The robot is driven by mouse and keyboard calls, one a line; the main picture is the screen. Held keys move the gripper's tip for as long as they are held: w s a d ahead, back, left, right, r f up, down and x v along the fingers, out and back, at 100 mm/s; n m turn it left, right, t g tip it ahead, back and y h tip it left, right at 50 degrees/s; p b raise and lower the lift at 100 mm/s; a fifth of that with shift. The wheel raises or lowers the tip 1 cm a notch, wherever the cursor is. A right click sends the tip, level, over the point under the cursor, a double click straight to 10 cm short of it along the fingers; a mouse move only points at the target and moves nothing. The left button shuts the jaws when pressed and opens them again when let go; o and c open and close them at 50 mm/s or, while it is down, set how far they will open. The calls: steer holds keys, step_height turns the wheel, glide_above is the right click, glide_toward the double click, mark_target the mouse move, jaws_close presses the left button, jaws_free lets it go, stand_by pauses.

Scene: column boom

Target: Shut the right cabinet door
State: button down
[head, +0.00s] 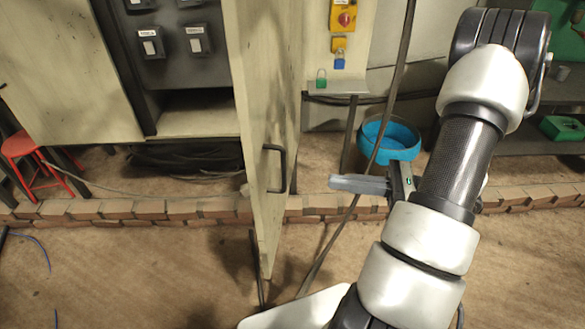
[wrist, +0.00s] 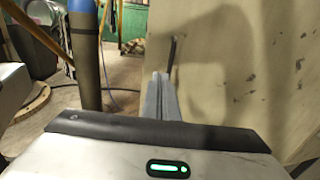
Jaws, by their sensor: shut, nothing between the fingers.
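The right cabinet door (head: 258,100) is a cream, worn panel. It stands open, swung out from the cabinet (head: 190,122) towards me. A black bar handle (head: 277,168) is on its face. My gripper (head: 335,183) is shut and empty, to the right of the door on the handle side, with a visible gap in the head view. In the wrist view the closed grey fingers (wrist: 158,98) point forward along the door face (wrist: 235,70), with the dark handle (wrist: 173,50) just beyond them. Whether the fingers touch the door cannot be told.
Inside the cabinet are dark switch panels (head: 170,42). A low brick kerb (head: 120,209) runs along its foot. A blue tub (head: 392,138) stands behind my arm, and a red stool (head: 25,150) at far left. A dark cable (head: 375,145) hangs right of the door. The left floor is mostly clear.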

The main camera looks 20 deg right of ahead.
steer(key=p, duration=0.2)
glide_toward(263, 174)
steer(key=x, duration=0.5)
steer(key=shift+s+a+r, duration=0.1)
steer(key=shift+a+r, duration=0.1)
steer(key=shift+a, duration=0.1)
steer(key=shift+w+a, duration=0.25)
steer(key=shift+a, duration=0.2)
steer(key=shift+w+a, duration=0.1)
